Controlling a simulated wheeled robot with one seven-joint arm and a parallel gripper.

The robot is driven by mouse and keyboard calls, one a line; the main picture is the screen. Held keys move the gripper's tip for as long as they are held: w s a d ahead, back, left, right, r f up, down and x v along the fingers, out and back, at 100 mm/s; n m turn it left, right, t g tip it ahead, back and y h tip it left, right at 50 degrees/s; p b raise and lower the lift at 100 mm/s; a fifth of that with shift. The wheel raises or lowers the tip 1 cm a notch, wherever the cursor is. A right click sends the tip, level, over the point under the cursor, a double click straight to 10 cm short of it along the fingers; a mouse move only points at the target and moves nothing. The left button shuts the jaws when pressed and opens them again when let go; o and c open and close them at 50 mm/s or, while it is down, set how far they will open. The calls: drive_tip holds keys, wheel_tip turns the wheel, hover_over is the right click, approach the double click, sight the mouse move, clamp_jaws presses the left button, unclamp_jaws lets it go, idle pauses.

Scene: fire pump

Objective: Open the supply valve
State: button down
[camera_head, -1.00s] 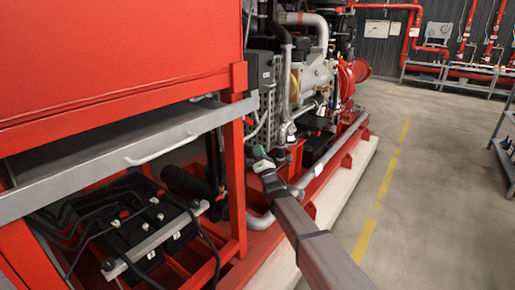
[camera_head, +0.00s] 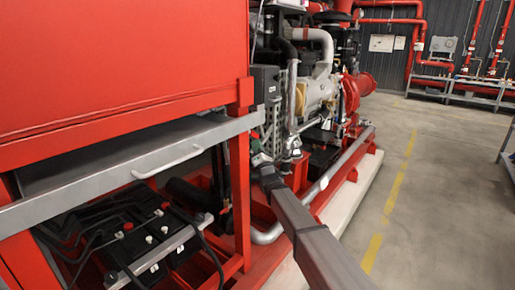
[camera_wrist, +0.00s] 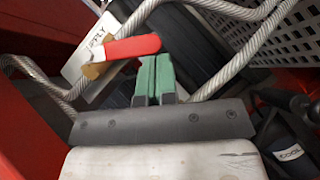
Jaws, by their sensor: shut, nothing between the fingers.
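The wrist view shows a valve lever with a red handle (camera_wrist: 132,47) and a brass-coloured end (camera_wrist: 96,70). I take it to be the supply valve. In the head view my gripper (camera_head: 259,152) is low beside the engine, just right of a red frame post (camera_head: 240,180).
Braided hoses (camera_wrist: 40,80) run around the lever, and a perforated grey panel (camera_wrist: 285,40) is at upper right. A battery (camera_head: 140,245) sits in the red frame at left. The engine (camera_head: 318,85) stands behind my gripper. The floor at right (camera_head: 450,190) is clear.

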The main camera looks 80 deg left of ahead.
drive_tip(key=shift+a, duration=0.1)
drive_tip(key=shift+w+a+r+n+g, duration=0.1)
drive_tip(key=shift+w+n+g, duration=0.05)
drive_tip(key=shift+n+g, duration=0.4)
drive_tip(key=shift+w+a+n, duration=0.1)
drive_tip(key=shift+n, duration=0.25)
drive_tip(key=shift+w+a+r+n+g+h, duration=0.35)
drive_tip(key=shift+r+n+g+h, duration=0.25)
drive_tip(key=shift+n+g, duration=1.15)
drive_tip(key=shift+w+a+r+n+g+h, duration=0.4)
drive_tip(key=shift+r+n+g, duration=0.25)
drive_tip(key=shift+n+g, duration=1.1)
drive_tip(key=shift+w+a+r+n+g+h, duration=0.3)
drive_tip(key=shift+r+n+g+h, duration=0.3)
drive_tip(key=shift+n+g, duration=1.15)
drive_tip(key=shift+t, duration=0.3)
